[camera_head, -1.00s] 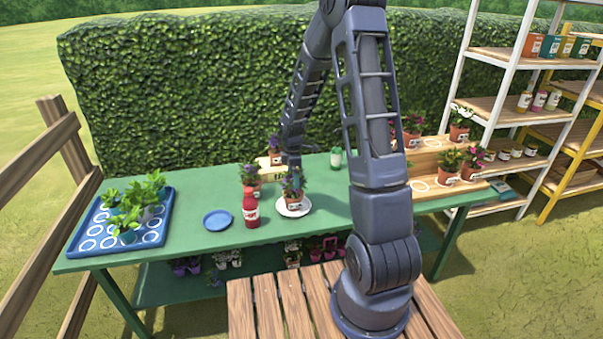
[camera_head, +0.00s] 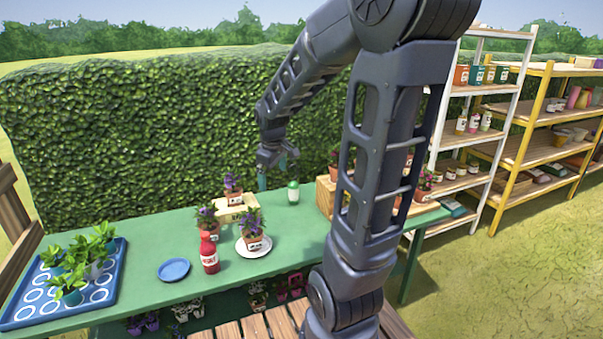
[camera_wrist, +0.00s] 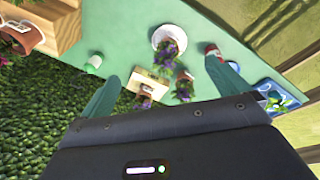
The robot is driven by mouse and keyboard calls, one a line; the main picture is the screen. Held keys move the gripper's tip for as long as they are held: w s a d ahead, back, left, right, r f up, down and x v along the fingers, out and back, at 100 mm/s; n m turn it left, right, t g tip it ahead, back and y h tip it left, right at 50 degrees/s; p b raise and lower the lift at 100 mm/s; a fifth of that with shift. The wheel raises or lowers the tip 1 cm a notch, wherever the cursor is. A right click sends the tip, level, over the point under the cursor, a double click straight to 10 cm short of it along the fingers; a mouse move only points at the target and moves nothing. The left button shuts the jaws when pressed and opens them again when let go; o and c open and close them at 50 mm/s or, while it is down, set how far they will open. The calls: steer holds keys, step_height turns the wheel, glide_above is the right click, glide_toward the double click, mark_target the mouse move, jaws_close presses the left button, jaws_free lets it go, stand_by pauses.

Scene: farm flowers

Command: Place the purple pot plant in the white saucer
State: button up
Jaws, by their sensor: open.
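A purple-flowered plant in a terracotta pot (camera_head: 255,241) stands upright in the white saucer (camera_head: 242,252) on the green table. Both also show in the wrist view, the plant (camera_wrist: 171,52) over the saucer (camera_wrist: 158,34). My gripper (camera_head: 276,172) is open and empty, raised above the back of the table and apart from the plant. Its teal fingers are spread in the wrist view (camera_wrist: 163,68), with nothing between them. Two similar purple pot plants stand nearby, one (camera_head: 209,226) just left of the saucer and one (camera_head: 233,196) on a small wooden box.
A red bottle (camera_head: 210,255) stands close left of the saucer. A blue saucer (camera_head: 173,269) and a blue seedling tray (camera_head: 30,311) lie further left. A green-capped jar (camera_head: 293,193) and a wooden crate (camera_head: 325,198) stand to the right. A hedge (camera_head: 130,130) rises behind.

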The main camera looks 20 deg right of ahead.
steer(key=s+d+r+m+t, duration=0.1)
steer(key=s+r+m, duration=0.2)
steer(key=s, duration=0.5)
steer(key=s+d+r+m+t, duration=0.1)
steer(key=s+r+m, duration=0.3)
steer(key=s, duration=0.5)
steer(key=shift+d+r+m, duration=0.25)
steer(key=shift+d+m, duration=0.05)
steer(key=shift+m, duration=0.3)
